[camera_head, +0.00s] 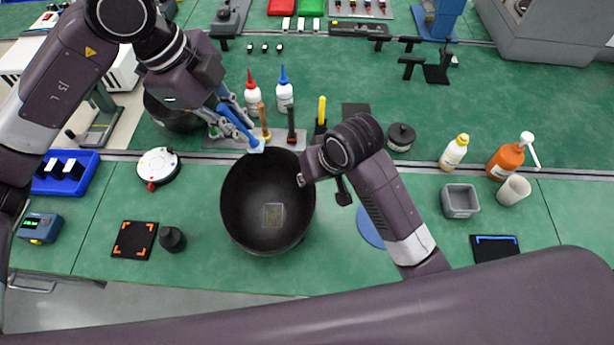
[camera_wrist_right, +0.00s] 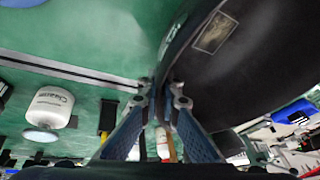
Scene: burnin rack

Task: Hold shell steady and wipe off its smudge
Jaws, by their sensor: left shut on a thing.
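The shell (camera_head: 240,205) is a black bowl standing open side up at the table's front middle. A small rectangular brownish patch (camera_head: 272,215) shows on its inside, also in the right wrist view (camera_wrist_right: 213,33). My left gripper (camera_head: 226,116) is shut on a blue-handled tool (camera_head: 238,127) with a pale tip. The tip appears just beyond the shell's far rim. My right gripper (camera_wrist_right: 162,95) has its two fingers on either side of the shell's rim, closed on it; the head view hides these fingers behind my right wrist. The shell's wall (camera_wrist_right: 240,75) fills the upper right of that view.
A tool rack (camera_head: 215,138) with upright handles stands behind the shell. White bottles (camera_head: 284,92) stand beyond it. A white round device (camera_head: 158,167), a black mat (camera_head: 135,239) and a dark weight (camera_head: 172,239) lie left. A grey bin (camera_head: 460,201) and orange bottle (camera_head: 505,160) stand right.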

